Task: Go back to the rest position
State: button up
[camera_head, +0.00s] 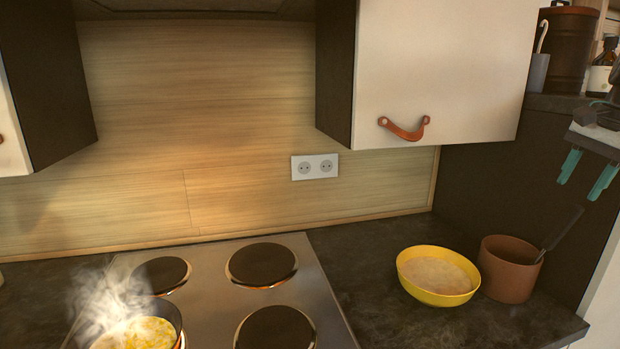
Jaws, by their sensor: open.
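My gripper (587,174) is at the right edge of the head view, with two teal fingers pointing down and to the left. The fingers are apart and nothing shows between them. It hangs in front of the dark side panel, higher than the counter and apart from the things on it. The rest of my arm is mostly cut off by the picture's right edge.
A steaming pan (166,312) sits on the stove (213,284) at bottom left. A yellow bowl (438,291) and a brown pot (508,283) with a utensil stand on the counter (380,262). A white cabinet (450,60) with a leather pull (404,130) hangs above.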

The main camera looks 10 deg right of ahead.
jog(key=s+a+f+n, duration=0.4)
jog(key=s+a+n, duration=0.1)
jog(key=a, duration=0.6)
jog(key=s+a+f+n, duration=0.4)
jog(key=s+a+n, duration=0.1)
jog(key=a, duration=0.6)
jog(key=s+a+f+n+h, duration=0.1)
jog(key=s+a+f+n, duration=0.3)
jog(key=a, duration=0.7)
jog(key=shift+s+a+f+n+g, duration=0.25)
jog(key=shift+s+f+n+g, duration=0.15)
jog(key=shift+s+n, duration=0.45)
